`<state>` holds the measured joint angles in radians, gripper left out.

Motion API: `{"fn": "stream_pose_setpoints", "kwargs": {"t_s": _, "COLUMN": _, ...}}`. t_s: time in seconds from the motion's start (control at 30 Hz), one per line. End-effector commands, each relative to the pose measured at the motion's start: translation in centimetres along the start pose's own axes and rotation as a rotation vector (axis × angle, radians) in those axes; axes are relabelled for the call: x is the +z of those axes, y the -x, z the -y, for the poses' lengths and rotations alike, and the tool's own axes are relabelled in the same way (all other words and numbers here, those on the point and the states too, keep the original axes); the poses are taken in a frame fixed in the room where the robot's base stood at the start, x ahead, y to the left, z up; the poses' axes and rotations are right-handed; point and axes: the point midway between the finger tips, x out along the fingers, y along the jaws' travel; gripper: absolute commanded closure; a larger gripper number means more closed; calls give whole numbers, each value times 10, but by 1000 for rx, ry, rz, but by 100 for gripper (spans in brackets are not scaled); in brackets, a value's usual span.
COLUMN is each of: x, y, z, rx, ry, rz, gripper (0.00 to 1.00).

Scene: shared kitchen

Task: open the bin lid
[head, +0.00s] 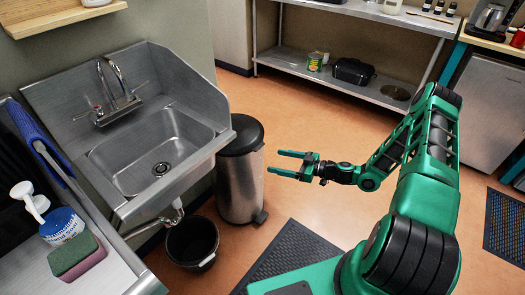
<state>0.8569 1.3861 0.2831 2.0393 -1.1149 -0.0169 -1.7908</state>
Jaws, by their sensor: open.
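The bin (239,184) is a steel cylinder with a black lid (246,133) on top. It stands on the floor just right of the sink, and the lid is down. A black pedal (261,216) shows at its base. My gripper (281,164) is to the right of the bin, apart from it. Its two fingers are spread and point left toward the bin, with nothing between them. The left part of the bin is hidden behind the sink's edge.
A steel sink (158,150) stands left of the bin. A black bucket (192,243) sits on the floor below it. A dark mat (290,258) lies in front. A steel shelf (340,75) stands at the back. The orange floor between is clear.

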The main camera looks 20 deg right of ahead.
Motion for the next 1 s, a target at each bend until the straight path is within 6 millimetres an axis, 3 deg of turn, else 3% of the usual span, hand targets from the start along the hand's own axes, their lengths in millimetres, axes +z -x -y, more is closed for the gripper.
{"fn": "stream_pose_setpoints", "kwargs": {"t_s": 0.23, "x": 16, "y": -2, "z": -24, "rx": 181, "ry": 24, "rz": -146, "gripper": 22}}
{"fn": "stream_pose_setpoints", "kwargs": {"t_s": 0.53, "x": 18, "y": -8, "z": -34, "rx": 242, "ry": 36, "rz": -183, "gripper": 22}}
{"fn": "stream_pose_setpoints", "kwargs": {"t_s": 1.0, "x": 4, "y": -81, "z": -52, "rx": 239, "ry": 35, "rz": -181, "gripper": 22}}
